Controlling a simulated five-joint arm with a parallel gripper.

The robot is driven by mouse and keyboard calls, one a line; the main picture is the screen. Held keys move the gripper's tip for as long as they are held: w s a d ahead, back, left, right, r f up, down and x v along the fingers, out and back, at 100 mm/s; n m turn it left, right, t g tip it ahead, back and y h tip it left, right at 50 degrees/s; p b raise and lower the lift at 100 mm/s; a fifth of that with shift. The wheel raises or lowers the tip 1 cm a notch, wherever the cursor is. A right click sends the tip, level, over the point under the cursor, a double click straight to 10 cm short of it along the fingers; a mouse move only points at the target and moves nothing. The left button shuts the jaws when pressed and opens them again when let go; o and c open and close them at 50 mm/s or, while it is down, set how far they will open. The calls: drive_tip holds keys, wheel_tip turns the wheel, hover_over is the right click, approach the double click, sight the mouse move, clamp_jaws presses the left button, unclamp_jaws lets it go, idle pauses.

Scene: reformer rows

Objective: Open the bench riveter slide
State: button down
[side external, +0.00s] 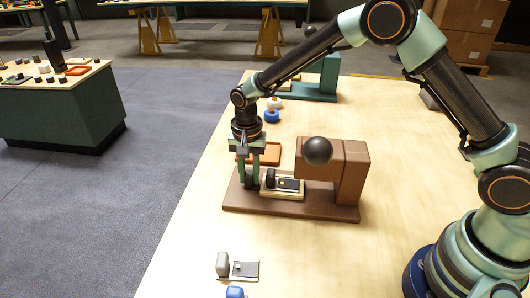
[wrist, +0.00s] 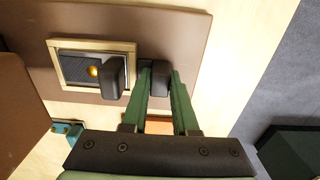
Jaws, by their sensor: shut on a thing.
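The bench riveter (side external: 345,175) is brown, with a block-like body, a dark ball on top and a flat base plate (side external: 300,209). Its slide (side external: 283,196) is a cream-framed tray at the body's left side; it also shows in the wrist view (wrist: 95,44). A dark plate with a brass button and an upright dark piece (wrist: 113,78) sit in the tray. My gripper (side external: 250,184) is low over the base plate, left of the tray. Its green fingers are shut on a dark handle (wrist: 160,80) just outside the tray; the join between handle and tray is hard to see.
An orange tray (side external: 270,153) lies behind the riveter, with blue and white knobs (side external: 272,110) and a green machine (side external: 318,80) farther back. A grey latch-like piece (side external: 238,268) and a blue item (side external: 235,292) are in front. The table's left edge is near.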

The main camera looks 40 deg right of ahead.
drive_tip(key=shift+w+a, duration=0.9)
drive_tip(key=c, duration=1)
unclamp_jaws()
drive_tip(key=shift+o, duration=0.2)
drive_tip(key=shift+r, duration=0.15)
wheel_tip(320, 180, up, 12)
